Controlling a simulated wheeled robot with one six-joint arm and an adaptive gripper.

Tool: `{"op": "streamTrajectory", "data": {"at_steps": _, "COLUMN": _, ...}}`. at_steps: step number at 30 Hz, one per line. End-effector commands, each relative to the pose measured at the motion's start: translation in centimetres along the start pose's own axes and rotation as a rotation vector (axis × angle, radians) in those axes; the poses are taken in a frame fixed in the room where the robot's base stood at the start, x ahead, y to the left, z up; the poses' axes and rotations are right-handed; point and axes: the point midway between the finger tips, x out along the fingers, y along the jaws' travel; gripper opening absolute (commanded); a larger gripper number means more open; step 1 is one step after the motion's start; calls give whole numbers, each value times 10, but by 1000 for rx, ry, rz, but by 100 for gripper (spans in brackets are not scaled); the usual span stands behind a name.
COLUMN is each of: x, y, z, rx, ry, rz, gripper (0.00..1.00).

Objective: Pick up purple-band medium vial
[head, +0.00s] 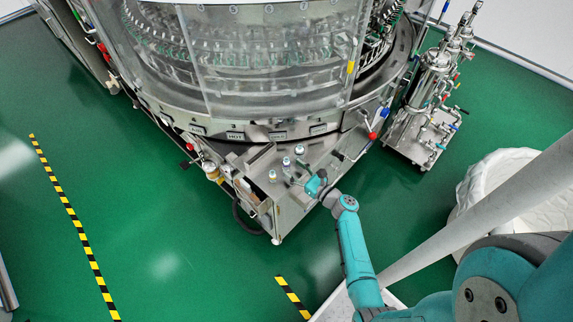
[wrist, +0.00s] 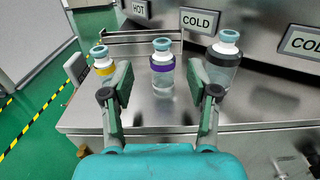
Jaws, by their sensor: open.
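The purple-band medium vial (wrist: 162,70) stands upright on the steel surface in the wrist view. It is clear, with a pale teal cap and a purple band. My gripper (wrist: 161,90) is open, with one finger to the left and one to the right of this vial in the picture; I cannot tell whether the vial is between the fingertips or just beyond them. In the head view my gripper (head: 296,179) is over the machine's front corner, beside the small vials, whose bands are too small to tell apart reliably.
A yellow-band vial (wrist: 103,62) stands left of the left finger. A larger black-band vial (wrist: 222,62) stands right, close behind the right finger. The steel table (wrist: 190,112) has a low rail (wrist: 140,36) at its back. The rotary washer (head: 250,75) rises behind, with a COLD sign (wrist: 199,21).

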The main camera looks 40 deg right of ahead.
Motion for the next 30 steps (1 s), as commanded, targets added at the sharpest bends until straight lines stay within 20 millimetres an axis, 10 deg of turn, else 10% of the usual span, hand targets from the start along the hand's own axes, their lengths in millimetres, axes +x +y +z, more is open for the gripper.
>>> {"op": "streamTrajectory", "data": {"at_steps": 18, "x": 48, "y": -4, "z": 0, "rx": 0, "ry": 0, "rz": -1, "gripper": 60}}
{"op": "streamTrajectory", "data": {"at_steps": 24, "x": 48, "y": -3, "z": 0, "rx": -1, "ry": 0, "rz": 0, "gripper": 11}}
{"op": "streamTrajectory", "data": {"at_steps": 30, "x": 48, "y": -3, "z": 0, "rx": -1, "ry": 0, "rz": 0, "gripper": 7}}
